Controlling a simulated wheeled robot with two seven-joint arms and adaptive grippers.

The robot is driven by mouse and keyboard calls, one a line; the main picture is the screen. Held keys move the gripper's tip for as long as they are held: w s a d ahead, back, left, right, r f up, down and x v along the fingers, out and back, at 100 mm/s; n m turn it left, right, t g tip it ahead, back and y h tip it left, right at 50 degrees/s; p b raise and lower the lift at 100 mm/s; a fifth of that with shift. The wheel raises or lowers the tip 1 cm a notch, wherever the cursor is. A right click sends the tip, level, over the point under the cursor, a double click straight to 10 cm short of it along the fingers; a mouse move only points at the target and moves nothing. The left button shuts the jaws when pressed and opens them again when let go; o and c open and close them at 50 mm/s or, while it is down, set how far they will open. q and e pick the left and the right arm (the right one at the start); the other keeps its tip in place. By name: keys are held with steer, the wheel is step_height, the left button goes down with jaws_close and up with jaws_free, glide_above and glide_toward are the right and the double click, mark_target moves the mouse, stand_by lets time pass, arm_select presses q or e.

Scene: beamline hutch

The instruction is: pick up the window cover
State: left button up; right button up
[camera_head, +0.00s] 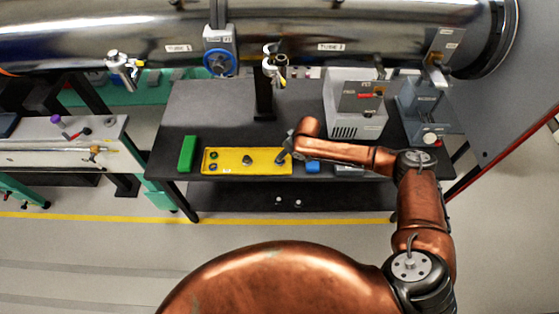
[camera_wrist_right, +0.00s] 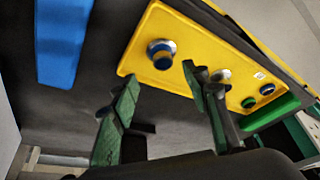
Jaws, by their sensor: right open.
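A yellow tray (camera_head: 228,168) lies at the front of the dark table, with several small round pieces on it. In the right wrist view, the tray (camera_wrist_right: 140,62) carries a round metal piece with a dark blue centre (camera_wrist_right: 162,55) at its near end. Another metal piece (camera_wrist_right: 221,75) stands farther along, partly behind a finger. I cannot tell which piece is the window cover. My right gripper (camera_head: 287,150) is at the tray's right end. Its fingers (camera_wrist_right: 160,80) are open and nothing shows held between them. My left gripper is not in view.
A green block (camera_head: 187,154) stands left of the tray and a blue block (camera_head: 312,166) lies to its right. A grey box instrument (camera_head: 355,105) stands behind my right forearm. A post (camera_head: 264,95) rises behind the tray. The table between tray and post is clear.

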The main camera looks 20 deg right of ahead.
steer(key=x, duration=0.3)
steer(key=b+x, duration=0.1)
steer(key=x, duration=0.3)
steer(key=shift+a, duration=0.25)
steer(key=shift+s, duration=0.1)
jaws_close()
